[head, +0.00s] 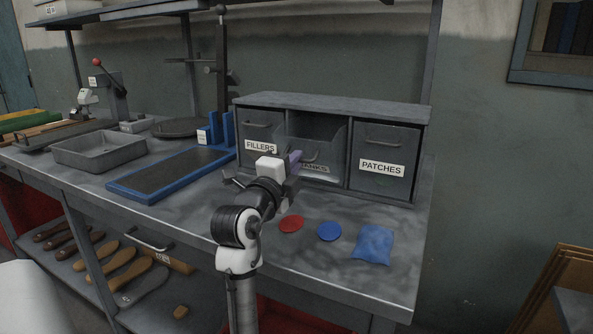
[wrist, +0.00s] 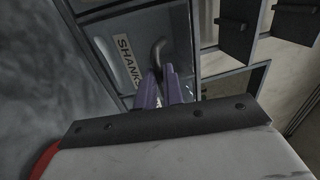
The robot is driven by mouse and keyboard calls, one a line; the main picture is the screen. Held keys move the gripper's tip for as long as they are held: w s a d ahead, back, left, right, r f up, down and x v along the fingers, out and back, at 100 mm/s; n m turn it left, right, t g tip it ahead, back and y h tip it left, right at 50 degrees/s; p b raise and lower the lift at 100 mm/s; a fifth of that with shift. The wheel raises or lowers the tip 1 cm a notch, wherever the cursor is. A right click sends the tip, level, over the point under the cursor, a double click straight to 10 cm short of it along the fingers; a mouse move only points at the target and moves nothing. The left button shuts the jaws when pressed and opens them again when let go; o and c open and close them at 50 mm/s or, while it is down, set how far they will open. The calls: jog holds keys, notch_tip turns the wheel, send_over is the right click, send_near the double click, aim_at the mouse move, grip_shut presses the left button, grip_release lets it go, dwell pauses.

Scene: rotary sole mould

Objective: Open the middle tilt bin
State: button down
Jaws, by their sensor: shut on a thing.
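The middle tilt bin (head: 331,153), labelled SHANKS, is tilted forward out of the grey cabinet, with a dark opening above its front. Its label is partly hidden behind my gripper in the head view. My gripper (head: 297,160) is at the bin's front. In the wrist view its purple fingers (wrist: 164,88) are shut on the curved handle (wrist: 158,52) of the bin, beside the SHANKS label (wrist: 127,60). The FILLERS bin (head: 262,138) on the left and the PATCHES bin (head: 384,160) on the right are closed.
A red disc (head: 291,224), a blue disc (head: 329,231) and a blue cloth-like patch (head: 374,244) lie on the bench in front of the cabinet. A blue-edged tray (head: 165,178) and a grey pan (head: 98,151) are to the left.

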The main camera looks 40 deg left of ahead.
jog(key=shift+s+d+f+b, duration=0.1)
jog(key=shift+s+f+b, duration=0.15)
jog(key=shift+f+b, duration=0.4)
jog(key=shift+s+d+f+b, duration=0.1)
jog(key=shift+s+f+b, duration=0.15)
jog(key=shift+f+b, duration=0.35)
jog(key=shift+f, duration=0.1)
jog(key=c, duration=1.5)
grip_release()
jog(key=shift+w, duration=0.1)
jog(key=shift+c, duration=0.2)
jog(key=shift+s, duration=0.2)
jog(key=shift+s, duration=0.25)
jog(key=b+v, duration=0.1)
jog(key=v, duration=1.2)
jog(key=shift+d, duration=0.15)
jog(key=shift+c, duration=0.4)
